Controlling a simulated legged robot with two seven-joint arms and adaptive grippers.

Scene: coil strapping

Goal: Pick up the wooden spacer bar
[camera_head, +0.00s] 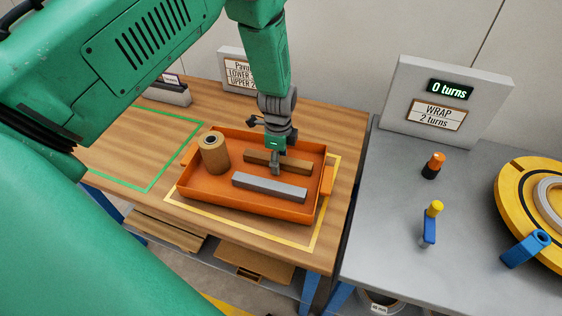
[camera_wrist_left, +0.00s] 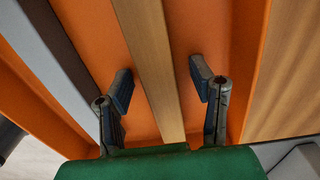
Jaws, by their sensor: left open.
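The wooden spacer bar (camera_head: 298,165) lies in the orange tray (camera_head: 230,204), behind a grey bar (camera_head: 268,187). My left gripper (camera_head: 276,168) points down at the wooden bar and hides part of its middle. In the left wrist view, the wooden bar (camera_wrist_left: 155,62) runs between the two spread fingers of my left gripper (camera_wrist_left: 162,80). A gap shows on each side of the bar, so the fingers are not closed on it. My right gripper is not in view.
A tan roll (camera_head: 214,156) stands in the tray's left part. The tray's raised walls surround the bars. The green-outlined table area (camera_head: 150,150) is clear. A grey bench (camera_head: 395,215) at right carries an orange-topped knob (camera_head: 433,165), a yellow-and-blue handle (camera_head: 430,228) and a yellow wheel (camera_head: 520,215).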

